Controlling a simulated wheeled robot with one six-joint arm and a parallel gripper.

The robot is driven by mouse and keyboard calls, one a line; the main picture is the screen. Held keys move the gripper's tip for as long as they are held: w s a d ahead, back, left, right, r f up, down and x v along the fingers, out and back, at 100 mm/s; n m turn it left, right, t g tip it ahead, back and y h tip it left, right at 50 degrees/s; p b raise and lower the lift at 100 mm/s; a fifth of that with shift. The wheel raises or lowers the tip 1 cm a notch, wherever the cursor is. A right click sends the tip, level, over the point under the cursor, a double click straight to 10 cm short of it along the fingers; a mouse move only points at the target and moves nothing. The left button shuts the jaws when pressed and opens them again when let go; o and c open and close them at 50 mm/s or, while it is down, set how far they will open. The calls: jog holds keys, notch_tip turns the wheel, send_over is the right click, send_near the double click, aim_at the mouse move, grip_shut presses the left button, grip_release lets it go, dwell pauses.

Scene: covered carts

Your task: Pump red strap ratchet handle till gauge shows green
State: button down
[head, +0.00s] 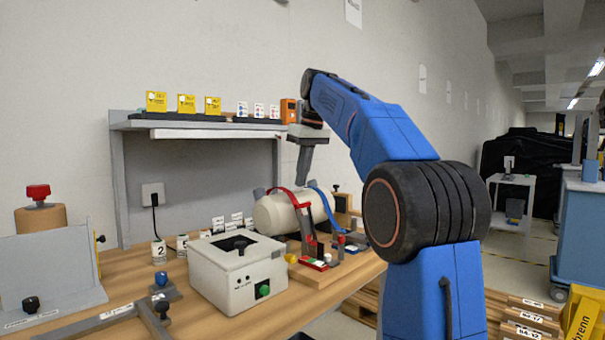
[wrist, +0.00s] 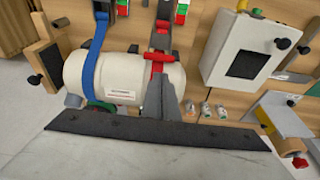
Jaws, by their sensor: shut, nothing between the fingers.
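A white cylinder (head: 275,214) lies on the bench with a red strap (head: 286,196) and a blue strap (head: 328,203) over it. The red strap's dark ratchet handle (head: 308,232) stands raised in front of the cylinder; its red crossbar (wrist: 158,57) shows in the wrist view. My gripper (head: 302,183) points down just above the handle and looks apart from it. Its fingers (wrist: 163,78) are shut and empty, and hide part of the red strap in the wrist view. A small gauge with green and red (wrist: 182,12) sits beside the ratchet; its reading is too small to tell.
A grey shelf (head: 200,124) with yellow cards stands behind; its dark rail (wrist: 150,130) is close below my gripper in the wrist view. A white box (head: 236,275) with a green button stands left of the ratchets. The blue strap's ratchet is close to the right.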

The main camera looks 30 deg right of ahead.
jog(key=x, duration=0.6)
jog(key=shift+f, duration=0.3)
